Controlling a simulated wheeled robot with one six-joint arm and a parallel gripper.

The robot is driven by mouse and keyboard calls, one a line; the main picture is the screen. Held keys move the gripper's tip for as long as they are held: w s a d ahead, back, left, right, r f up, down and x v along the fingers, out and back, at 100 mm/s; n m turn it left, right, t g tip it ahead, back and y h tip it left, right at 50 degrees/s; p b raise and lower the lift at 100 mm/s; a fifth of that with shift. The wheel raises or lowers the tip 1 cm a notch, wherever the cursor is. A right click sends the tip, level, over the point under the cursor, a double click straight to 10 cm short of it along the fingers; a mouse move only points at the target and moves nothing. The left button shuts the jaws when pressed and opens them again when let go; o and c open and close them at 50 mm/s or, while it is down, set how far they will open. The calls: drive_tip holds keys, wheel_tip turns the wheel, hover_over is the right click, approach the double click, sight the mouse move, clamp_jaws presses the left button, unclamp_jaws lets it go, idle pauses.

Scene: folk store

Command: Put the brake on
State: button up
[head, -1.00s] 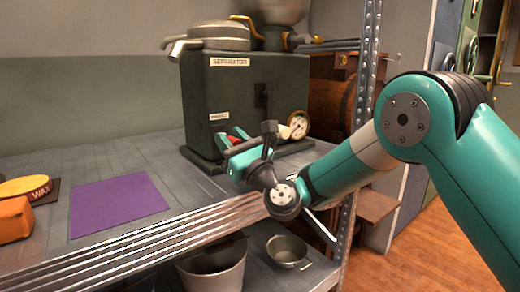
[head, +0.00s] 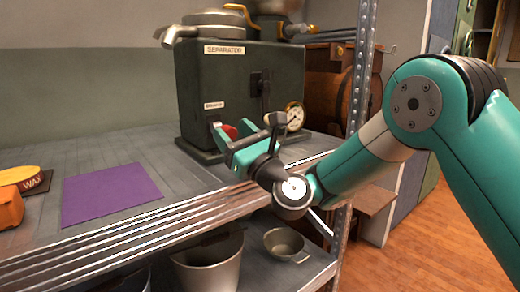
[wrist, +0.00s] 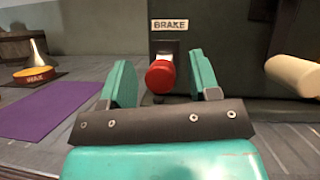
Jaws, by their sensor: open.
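The dark green separator (head: 217,85) stands on the shelf, with a small label that reads BRAKE in the wrist view (wrist: 170,24). Below that label is the brake lever with a red round knob (wrist: 160,76); the knob also shows in the head view (head: 230,132), partly behind my gripper. My gripper (head: 227,140) is in front of the separator. In the wrist view its two teal fingers (wrist: 161,84) are apart, with the red knob showing between them. I cannot tell how far the knob is from the fingertips.
A pale crank handle (wrist: 293,75) sticks out right of the fingers. A round gauge (head: 295,117) is on the separator's right. A purple mat (head: 110,194), a yellow WAX tin (head: 20,175) and an orange block (head: 9,207) lie left. A metal post (head: 361,90) stands right.

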drive_tip(key=s+d+b, duration=0.7)
drive_tip(key=shift+s, duration=0.25)
